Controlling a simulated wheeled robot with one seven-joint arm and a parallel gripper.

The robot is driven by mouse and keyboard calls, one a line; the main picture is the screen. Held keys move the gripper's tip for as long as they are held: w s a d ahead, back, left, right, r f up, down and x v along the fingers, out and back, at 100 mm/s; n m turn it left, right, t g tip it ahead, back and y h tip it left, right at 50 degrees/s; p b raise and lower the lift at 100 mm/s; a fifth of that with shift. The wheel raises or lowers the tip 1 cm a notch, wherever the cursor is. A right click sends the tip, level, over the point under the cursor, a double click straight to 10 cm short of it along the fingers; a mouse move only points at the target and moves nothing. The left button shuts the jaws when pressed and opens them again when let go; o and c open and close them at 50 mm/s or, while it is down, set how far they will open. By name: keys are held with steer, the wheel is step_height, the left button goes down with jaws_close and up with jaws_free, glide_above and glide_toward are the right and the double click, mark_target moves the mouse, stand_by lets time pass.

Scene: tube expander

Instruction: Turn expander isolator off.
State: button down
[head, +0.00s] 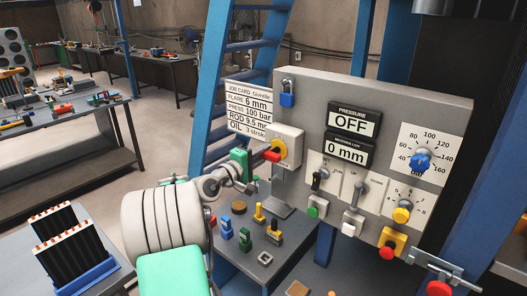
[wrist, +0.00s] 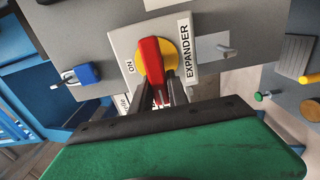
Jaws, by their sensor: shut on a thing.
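The expander isolator is a white plate with a yellow disc (head: 282,147) and a red handle (head: 272,156) on the left of the grey panel. In the wrist view the red handle (wrist: 151,62) lies up and down across the disc (wrist: 171,55), crosswise to the ON mark at its left. The EXPANDER label (wrist: 188,50) is on the right. Lettering below the handle is partly hidden by the fingers. My gripper (wrist: 164,90) is shut on the lower end of the red handle. In the head view my gripper (head: 261,165) reaches the handle from the left.
A blue padlock (head: 287,94) hangs at the panel's upper left; it also shows in the wrist view (wrist: 87,74). The pressure display (head: 350,123) reads OFF. Levers and knobs fill the panel's right. Small coloured parts stand on the bench (head: 237,258) below. A job card (head: 249,108) is behind.

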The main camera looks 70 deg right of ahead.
stand_by(0.4)
steer(key=c, duration=1.3)
jaws_free()
steer(key=b+v, duration=0.2)
steer(key=v, duration=0.5)
steer(key=shift+w+a, duration=0.2)
steer(key=shift+a, duration=0.2)
